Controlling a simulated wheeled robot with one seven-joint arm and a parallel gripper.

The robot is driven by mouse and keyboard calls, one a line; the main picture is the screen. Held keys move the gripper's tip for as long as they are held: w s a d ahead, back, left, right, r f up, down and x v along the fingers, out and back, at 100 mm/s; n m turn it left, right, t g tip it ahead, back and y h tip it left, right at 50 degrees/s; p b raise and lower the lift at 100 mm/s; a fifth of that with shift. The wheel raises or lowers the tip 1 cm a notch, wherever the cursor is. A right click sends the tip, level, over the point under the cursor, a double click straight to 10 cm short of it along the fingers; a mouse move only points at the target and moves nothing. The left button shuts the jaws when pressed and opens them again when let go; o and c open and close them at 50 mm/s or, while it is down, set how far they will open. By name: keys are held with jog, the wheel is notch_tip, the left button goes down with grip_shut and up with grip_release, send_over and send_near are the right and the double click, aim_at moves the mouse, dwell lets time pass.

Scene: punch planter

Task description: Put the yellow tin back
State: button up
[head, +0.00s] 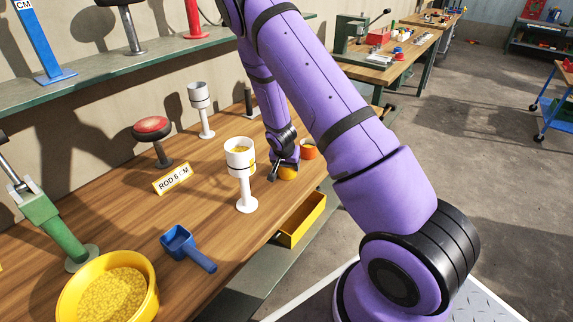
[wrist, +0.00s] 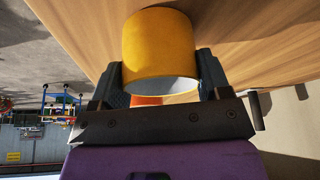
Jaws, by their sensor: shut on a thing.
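The yellow tin (wrist: 160,48) is between the fingers of my gripper (wrist: 160,85) in the wrist view, with a finger against each side. Its pale open rim faces the gripper. In the head view the yellow tin (head: 288,173) shows low at the wooden bench's right part, under my gripper (head: 285,165), partly hidden by it. I cannot tell whether the tin touches the bench top. An orange tin (head: 309,149) stands just behind and to the right of it.
A white stand with a cup (head: 241,170) is left of my gripper. A blue scoop (head: 188,249), a yellow bowl of grains (head: 108,292) and a "ROD 6 CM" sign (head: 173,178) are farther left. A yellow bin (head: 302,219) hangs at the bench's front edge.

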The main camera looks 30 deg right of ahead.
jog(key=o, duration=1.1)
jog(key=shift+c, duration=0.2)
jog(key=s+a+r+n+y, duration=0.1)
jog(key=s+a+r, duration=0.3)
jog(key=r, duration=0.7)
jog(key=s+a+r+n+t+y, duration=0.15)
jog(key=s+r, duration=0.35)
jog(key=r, duration=0.6)
jog(key=s+a+r+n, duration=0.1)
jog(key=s+a+r, duration=0.35)
jog(key=r, duration=0.65)
jog(key=s+a+r+n, duration=0.2)
jog(key=s+r, duration=0.3)
jog(key=s, duration=0.5)
jog(key=s+a+r+n, duration=0.3)
jog(key=s+r, duration=0.3)
jog(key=s, duration=0.4)
jog(key=shift+s+n+t+y, duration=0.35)
jog(key=shift+n, duration=0.2)
